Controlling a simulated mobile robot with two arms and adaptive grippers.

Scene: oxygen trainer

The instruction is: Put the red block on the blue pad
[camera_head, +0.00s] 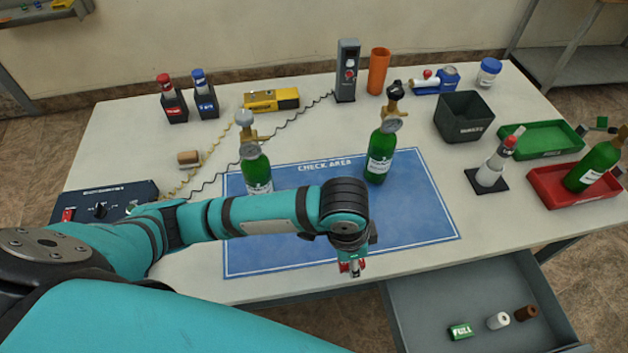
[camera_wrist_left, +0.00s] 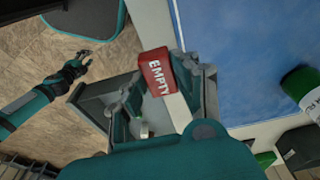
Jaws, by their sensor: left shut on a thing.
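The red block (camera_head: 352,267), marked EMPTY, is in my left gripper (camera_head: 352,262). In the left wrist view the fingers (camera_wrist_left: 172,98) are shut on the red block (camera_wrist_left: 157,75). The blue pad (camera_head: 415,215), marked CHECK AREA, lies on the table. In the head view the block shows just in front of the pad's near edge, partly hidden by my gripper. In the left wrist view the block is beside the blue pad (camera_wrist_left: 240,60), not over its blue surface. My right gripper (camera_wrist_left: 85,58) shows in the left wrist view, open and empty, low over the floor.
Two green bottles (camera_head: 381,155) (camera_head: 257,172) stand on the pad's far part. An open drawer (camera_head: 430,310) below the table's front holds a green FULL block (camera_head: 460,331) and two cylinders. A control box (camera_head: 105,198) is at left. The pad's right part is clear.

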